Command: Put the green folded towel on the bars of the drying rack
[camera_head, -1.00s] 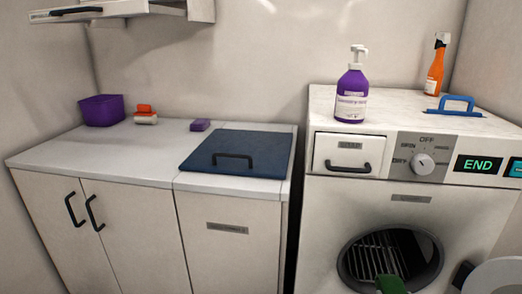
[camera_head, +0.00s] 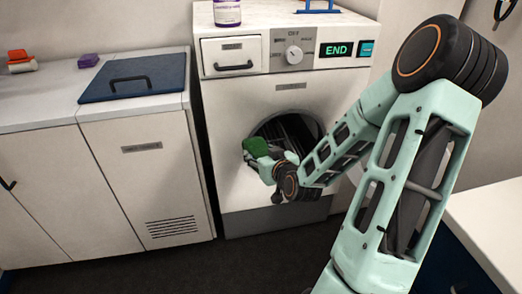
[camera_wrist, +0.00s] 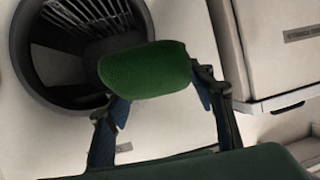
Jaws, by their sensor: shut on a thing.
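The green folded towel (camera_head: 256,147) is held in front of the machine's round opening, overlapping its left edge in the head view. In the wrist view the towel (camera_wrist: 146,66) spans between the two fingers. My gripper (camera_head: 266,163) is shut on the towel; its fingers (camera_wrist: 163,98) also show in the wrist view. Pale parallel bars (camera_wrist: 92,14) show inside the dark round opening, apart from and beyond the towel. I cannot tell whether these bars are the drying rack; no separate rack is in view.
The white machine (camera_head: 228,130) has a drawer and a display reading END. A counter (camera_head: 45,105) with a blue lid (camera_head: 134,76) stands to its left. A white-topped cabinet (camera_head: 500,215) is at right. Dark floor lies clear in front.

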